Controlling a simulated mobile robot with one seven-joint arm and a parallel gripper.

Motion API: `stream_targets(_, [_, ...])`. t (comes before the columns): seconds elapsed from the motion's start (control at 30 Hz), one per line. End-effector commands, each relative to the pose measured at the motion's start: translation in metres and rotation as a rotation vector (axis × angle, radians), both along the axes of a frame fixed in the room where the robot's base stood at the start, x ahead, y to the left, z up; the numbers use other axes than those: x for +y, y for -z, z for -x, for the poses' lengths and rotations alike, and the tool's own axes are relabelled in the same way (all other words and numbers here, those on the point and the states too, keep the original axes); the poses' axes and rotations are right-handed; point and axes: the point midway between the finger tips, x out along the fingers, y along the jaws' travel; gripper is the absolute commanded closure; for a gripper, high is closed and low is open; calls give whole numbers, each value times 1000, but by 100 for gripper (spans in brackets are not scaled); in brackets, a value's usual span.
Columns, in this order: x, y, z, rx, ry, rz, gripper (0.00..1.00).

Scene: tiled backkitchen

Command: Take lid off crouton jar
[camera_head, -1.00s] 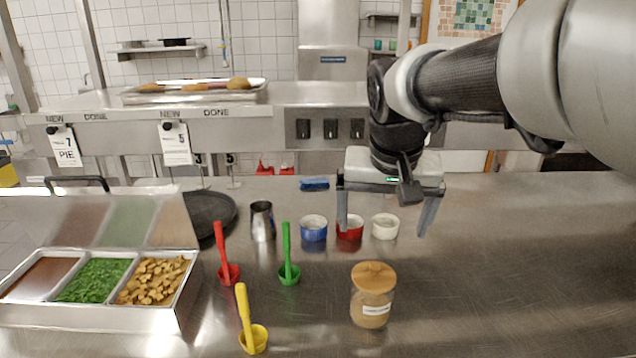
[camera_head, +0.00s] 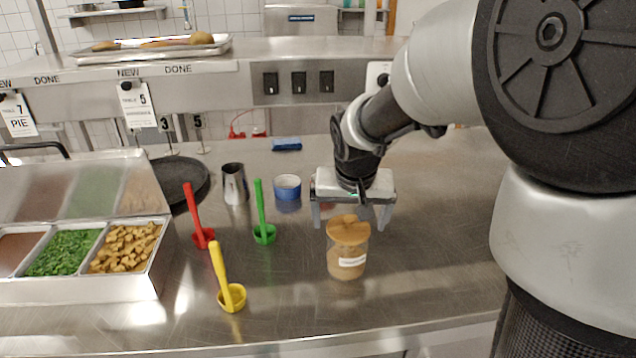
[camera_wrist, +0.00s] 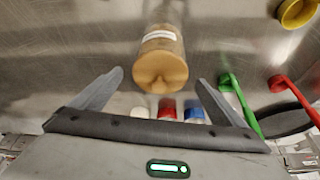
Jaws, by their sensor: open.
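The crouton jar (camera_head: 347,260) stands upright on the steel counter. It is clear with a white label and tan contents. My gripper (camera_head: 349,222) is open and empty, just behind the jar in the head view. In the wrist view the lid (camera_wrist: 162,72) lies ahead of the gap between my open fingers (camera_wrist: 160,85), apart from both. The jar's label (camera_wrist: 160,36) shows beyond the lid.
Red, green (camera_head: 263,232) and yellow (camera_head: 232,296) ladles lie left of the jar. A topping tray (camera_head: 160,270) is at far left. The counter right of the jar is clear.

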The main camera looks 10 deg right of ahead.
Motion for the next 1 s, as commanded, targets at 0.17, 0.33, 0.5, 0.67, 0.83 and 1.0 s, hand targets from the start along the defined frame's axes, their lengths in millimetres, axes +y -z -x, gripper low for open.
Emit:
stream_targets(0.17, [-1, 12, -6, -1, 1, 0, 6])
stream_targets(0.33, [-1, 12, -6, -2, 1, 0, 6])
stream_targets(0.5, [-1, 12, -6, -2, 0, 0, 29])
stream_targets(0.67, [-1, 11, -6, -2, 0, 0, 50])
stream_targets(0.83, [-1, 11, -6, -2, 0, 0, 50])
stream_targets(1.0, [-1, -4, -7, -6, 1, 0, 50])
